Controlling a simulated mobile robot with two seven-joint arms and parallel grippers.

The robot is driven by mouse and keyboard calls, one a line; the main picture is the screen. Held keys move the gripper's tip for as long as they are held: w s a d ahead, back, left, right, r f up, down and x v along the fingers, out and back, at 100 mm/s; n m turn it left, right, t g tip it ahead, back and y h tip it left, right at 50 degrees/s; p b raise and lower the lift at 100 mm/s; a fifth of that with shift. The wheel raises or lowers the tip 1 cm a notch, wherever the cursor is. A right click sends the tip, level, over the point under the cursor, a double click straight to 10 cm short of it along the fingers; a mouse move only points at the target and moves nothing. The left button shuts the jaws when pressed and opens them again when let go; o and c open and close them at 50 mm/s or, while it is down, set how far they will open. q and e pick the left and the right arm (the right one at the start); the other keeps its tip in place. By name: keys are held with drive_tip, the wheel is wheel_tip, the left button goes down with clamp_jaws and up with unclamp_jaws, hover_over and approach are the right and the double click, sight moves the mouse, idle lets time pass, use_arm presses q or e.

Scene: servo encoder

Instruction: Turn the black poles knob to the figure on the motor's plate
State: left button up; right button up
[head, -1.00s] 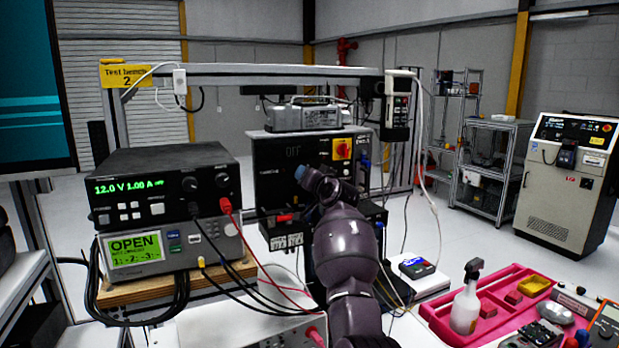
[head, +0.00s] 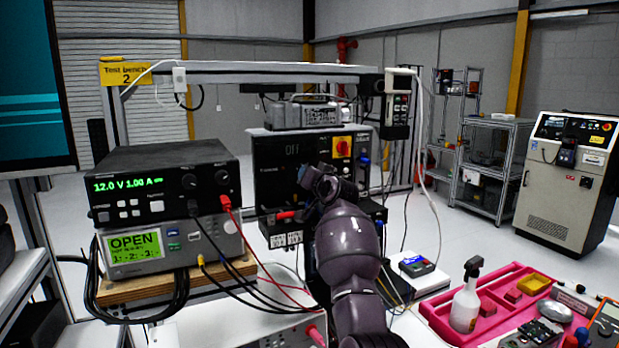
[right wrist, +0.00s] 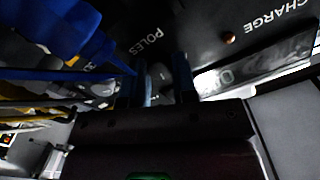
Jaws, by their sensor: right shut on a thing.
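My right gripper (head: 308,178) is at the front of the black test unit (head: 272,152) in the head view and hides the poles knob there. In the right wrist view its two fingers (right wrist: 161,82) stand either side of a small dark knob (right wrist: 158,73), just below the white POLES label (right wrist: 145,40). They are shut on it. The knob's pointer and scale figures are not readable. The grey motor with a white plate (head: 322,117) rests on top of the unit; the plate's text is too small to read. My left gripper is out of view.
Blue plugs and leads (right wrist: 75,35) crowd the left of the knob in the wrist view. A red rotary switch on yellow (head: 341,147) sits above my gripper. Stacked instruments (head: 165,180) with cables stand left; a pink tray (head: 440,315) lies right.

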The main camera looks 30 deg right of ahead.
drive_tip(key=shift+n, duration=3.4)
drive_tip(key=o, duration=0.9)
drive_tip(key=shift+o, duration=0.2)
drive_tip(key=shift+s, duration=0.1)
drive_tip(key=s+b, duration=0.2)
drive_tip(key=s, duration=0.8)
drive_tip(key=shift+s+a, duration=0.3)
